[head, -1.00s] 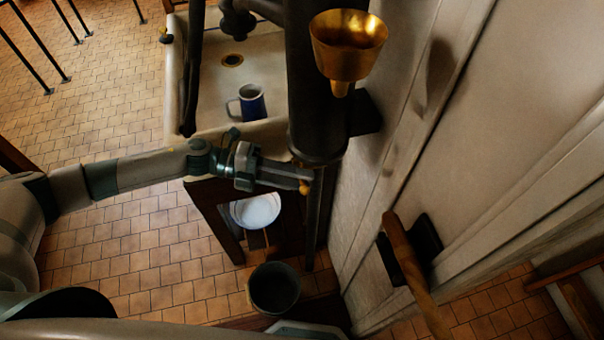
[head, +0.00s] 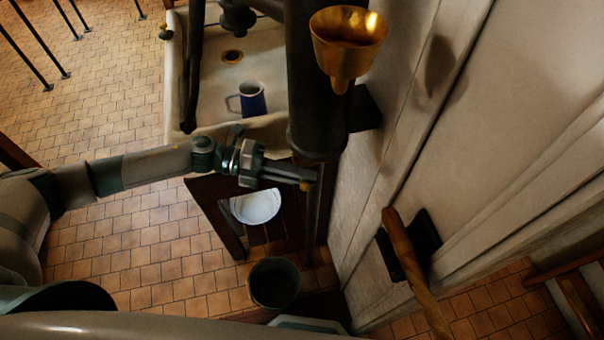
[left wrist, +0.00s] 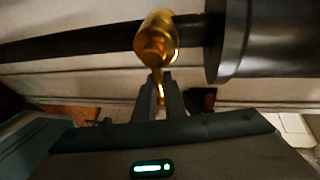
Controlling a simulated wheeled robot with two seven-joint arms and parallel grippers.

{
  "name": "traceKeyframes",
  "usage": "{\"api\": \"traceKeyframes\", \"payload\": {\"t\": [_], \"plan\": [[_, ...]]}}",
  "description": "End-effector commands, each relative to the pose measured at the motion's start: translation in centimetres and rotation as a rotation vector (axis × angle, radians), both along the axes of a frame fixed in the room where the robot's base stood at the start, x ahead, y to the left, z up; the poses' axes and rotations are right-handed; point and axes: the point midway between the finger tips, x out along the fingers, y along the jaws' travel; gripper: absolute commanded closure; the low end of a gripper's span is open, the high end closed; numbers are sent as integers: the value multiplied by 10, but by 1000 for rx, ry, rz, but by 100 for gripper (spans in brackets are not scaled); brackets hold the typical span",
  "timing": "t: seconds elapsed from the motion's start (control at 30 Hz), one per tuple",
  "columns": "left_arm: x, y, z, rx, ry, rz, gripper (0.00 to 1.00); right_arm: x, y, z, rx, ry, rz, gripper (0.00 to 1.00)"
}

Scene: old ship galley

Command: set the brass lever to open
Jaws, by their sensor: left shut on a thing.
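The brass lever (left wrist: 158,66) hangs from a rounded brass valve body (left wrist: 156,36) on a dark pipe in the left wrist view. Its lower end sits between the two fingers of my left gripper (left wrist: 159,100), which is shut on it. In the head view my left gripper (head: 308,180) reaches right, to just below the end of the thick dark cylinder. Only a small bit of brass (head: 305,187) shows there at the fingertips; the rest of the lever is hidden. My right gripper is not in view.
The thick dark cylinder (head: 314,100) stands close above my left gripper, with a brass funnel (head: 348,45) beside it. A blue mug (head: 252,100) stands in the pale sink (head: 215,85). A white bowl (head: 256,207) and a dark bucket (head: 273,284) are below. A wooden handle (head: 410,265) juts from the wall.

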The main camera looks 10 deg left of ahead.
Motion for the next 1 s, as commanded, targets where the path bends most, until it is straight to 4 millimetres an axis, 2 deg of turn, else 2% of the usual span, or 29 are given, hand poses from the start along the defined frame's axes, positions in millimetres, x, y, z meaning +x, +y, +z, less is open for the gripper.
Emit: {"api": "traceKeyframes", "payload": {"t": [0.27, 0.8, 1.0], "plan": [[0, 0, -6, 46, -109, 2, 100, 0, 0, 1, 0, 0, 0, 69], [6, 3, -24, 191, -460, 1, 100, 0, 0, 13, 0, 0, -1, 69], [8, 4, -28, 220, -531, 1, 100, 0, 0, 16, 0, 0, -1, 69]]}}
